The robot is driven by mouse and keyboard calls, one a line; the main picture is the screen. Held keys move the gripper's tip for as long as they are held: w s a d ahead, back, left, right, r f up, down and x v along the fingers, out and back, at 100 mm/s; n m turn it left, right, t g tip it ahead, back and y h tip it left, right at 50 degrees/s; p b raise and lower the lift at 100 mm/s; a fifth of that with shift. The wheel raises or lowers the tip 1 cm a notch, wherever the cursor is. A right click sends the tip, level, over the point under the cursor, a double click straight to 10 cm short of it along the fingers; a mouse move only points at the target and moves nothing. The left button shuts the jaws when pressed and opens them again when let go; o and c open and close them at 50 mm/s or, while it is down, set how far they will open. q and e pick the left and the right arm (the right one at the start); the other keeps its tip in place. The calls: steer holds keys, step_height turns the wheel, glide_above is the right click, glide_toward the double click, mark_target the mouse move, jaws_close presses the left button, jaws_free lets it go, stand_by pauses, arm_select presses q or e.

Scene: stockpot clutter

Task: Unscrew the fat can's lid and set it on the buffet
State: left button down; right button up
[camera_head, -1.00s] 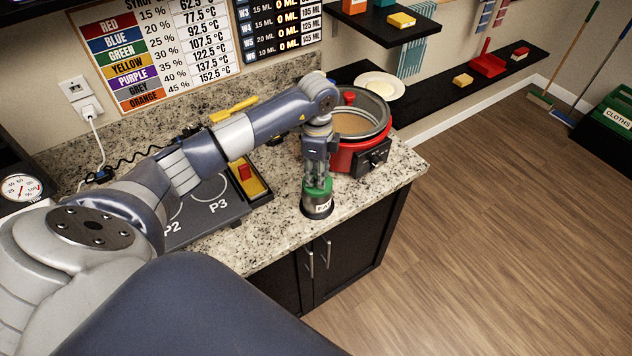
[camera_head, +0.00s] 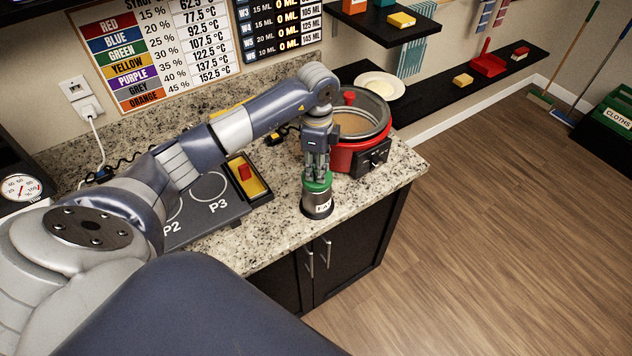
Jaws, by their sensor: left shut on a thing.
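The fat can (camera_head: 317,204), a short grey metal can with a label partly reading FAT, stands upright near the front edge of the granite counter (camera_head: 270,238). Its green lid (camera_head: 318,182) is at the top of the can. My left gripper (camera_head: 317,179) points straight down and is shut on the lid, its fingers around the green rim. I cannot tell whether there is a gap between lid and can. My right gripper is not in view. No surface in view is marked as the buffet.
A red pot (camera_head: 340,157) with a glass lid stands just behind the can. Dark shelves (camera_head: 440,93) run along the wall. Counter beside the can is clear.

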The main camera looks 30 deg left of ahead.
arm_select(q)
steer(key=shift+r, duration=0.1)
steer(key=shift+r, duration=2.45)
